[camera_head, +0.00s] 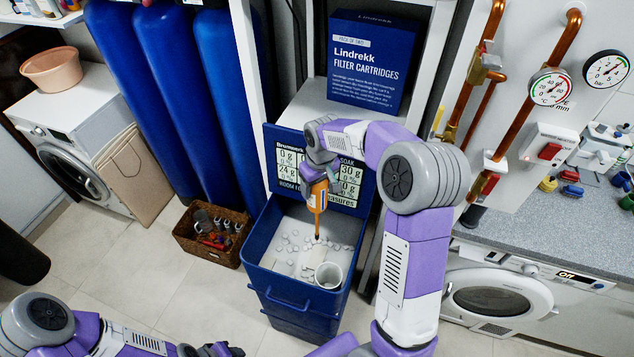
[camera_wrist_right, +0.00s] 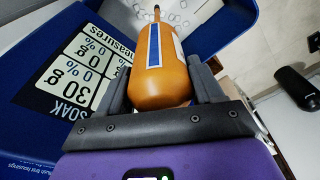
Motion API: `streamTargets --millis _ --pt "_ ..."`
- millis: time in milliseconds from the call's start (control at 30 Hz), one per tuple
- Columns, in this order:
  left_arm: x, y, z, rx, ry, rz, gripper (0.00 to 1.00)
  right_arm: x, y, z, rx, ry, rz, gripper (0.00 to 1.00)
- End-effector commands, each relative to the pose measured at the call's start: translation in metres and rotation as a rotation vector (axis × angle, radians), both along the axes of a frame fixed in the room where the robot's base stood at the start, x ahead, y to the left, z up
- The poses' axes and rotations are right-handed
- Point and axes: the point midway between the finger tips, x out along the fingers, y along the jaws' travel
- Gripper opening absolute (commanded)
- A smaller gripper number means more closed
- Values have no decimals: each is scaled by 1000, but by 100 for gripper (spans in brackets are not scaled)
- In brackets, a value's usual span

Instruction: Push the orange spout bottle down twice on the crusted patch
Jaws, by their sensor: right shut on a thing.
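The orange spout bottle (camera_head: 317,195) is held upside down by my right gripper (camera_head: 316,178), with its dark spout pointing down into the blue bin (camera_head: 262,285). In the right wrist view the bottle (camera_wrist_right: 165,72) sits between the two dark fingers of the gripper (camera_wrist_right: 163,88). The pale bed inside the bin carries scattered whitish lumps (camera_head: 292,243), the crusted patch as far as I can tell. The spout tip is at or just over these lumps; contact is unclear. My left gripper (camera_head: 212,350) is at the bottom edge, partly cut off, away from the bin.
A white cup (camera_head: 328,275) stands in the bin's front right. The bin's raised blue lid with a printed chart (camera_head: 285,160) is behind the bottle. A wicker basket (camera_head: 212,232) is on the floor to the left. A Lindrekk box (camera_head: 372,60) stands on the shelf behind.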

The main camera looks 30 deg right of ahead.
Motion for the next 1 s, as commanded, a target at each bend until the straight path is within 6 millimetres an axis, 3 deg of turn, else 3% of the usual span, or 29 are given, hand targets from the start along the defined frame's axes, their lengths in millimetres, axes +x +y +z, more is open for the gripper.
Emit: streamTargets --millis 100,1000 --pt "0 0 -16 0 0 0 43 1 0 -20 -1 -3 0 36" --pt "0 0 -99 0 0 0 43 1 0 -135 -1 -2 0 36"
